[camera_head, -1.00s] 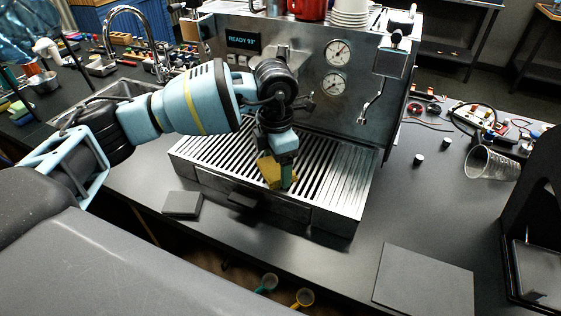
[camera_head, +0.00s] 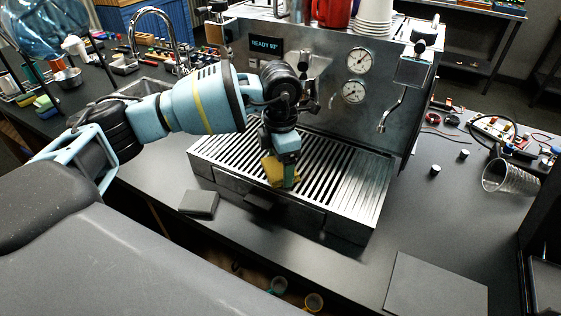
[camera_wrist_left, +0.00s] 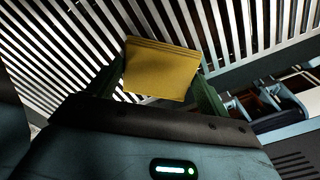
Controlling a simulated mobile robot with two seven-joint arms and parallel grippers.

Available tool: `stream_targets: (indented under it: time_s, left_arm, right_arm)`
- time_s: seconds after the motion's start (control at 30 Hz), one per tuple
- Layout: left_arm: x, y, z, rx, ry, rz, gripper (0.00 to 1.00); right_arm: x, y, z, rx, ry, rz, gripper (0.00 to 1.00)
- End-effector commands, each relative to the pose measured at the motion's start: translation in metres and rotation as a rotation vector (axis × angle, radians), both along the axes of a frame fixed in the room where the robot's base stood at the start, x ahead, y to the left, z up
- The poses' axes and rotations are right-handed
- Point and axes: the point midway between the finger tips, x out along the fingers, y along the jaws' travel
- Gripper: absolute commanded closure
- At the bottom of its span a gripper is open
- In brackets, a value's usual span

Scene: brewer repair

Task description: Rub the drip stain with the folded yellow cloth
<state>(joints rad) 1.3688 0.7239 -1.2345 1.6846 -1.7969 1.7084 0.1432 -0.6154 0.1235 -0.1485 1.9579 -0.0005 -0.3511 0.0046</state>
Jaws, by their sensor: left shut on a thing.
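The folded yellow cloth (camera_head: 273,170) is held in my left gripper (camera_head: 284,178), over the slatted drip tray of the espresso machine (camera_head: 330,195). In the left wrist view the cloth (camera_wrist_left: 162,70) sits between the two green fingers, with tray slats behind it. My left gripper is shut on it and points down. I cannot tell whether the cloth touches the slats. I cannot make out the drip stain; the cloth and gripper hide part of the tray. My right gripper is not in view.
The machine's front panel with two gauges (camera_head: 357,75) rises behind the tray. A small dark block (camera_head: 198,203) lies left of the tray. A dark flat mat (camera_head: 435,285) lies at the front right. A clear cup (camera_head: 508,176) lies tipped on the right.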

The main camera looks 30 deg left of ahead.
Motion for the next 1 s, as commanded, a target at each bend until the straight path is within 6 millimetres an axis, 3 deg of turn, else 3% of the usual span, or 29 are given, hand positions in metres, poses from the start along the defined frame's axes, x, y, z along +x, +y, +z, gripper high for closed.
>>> stream_targets:
  time_s: [0.03, 1.0]
  left_arm:
    - [0.005, 0.005, -0.001, 0.008, -0.003, 0.038, 0.39]
    - [0.001, -0.053, -0.001, 0.0, 0.0, 0.014, 0.39]
  right_arm:
    - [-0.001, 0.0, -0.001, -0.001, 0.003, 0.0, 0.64]
    - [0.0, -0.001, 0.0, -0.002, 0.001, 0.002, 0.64]
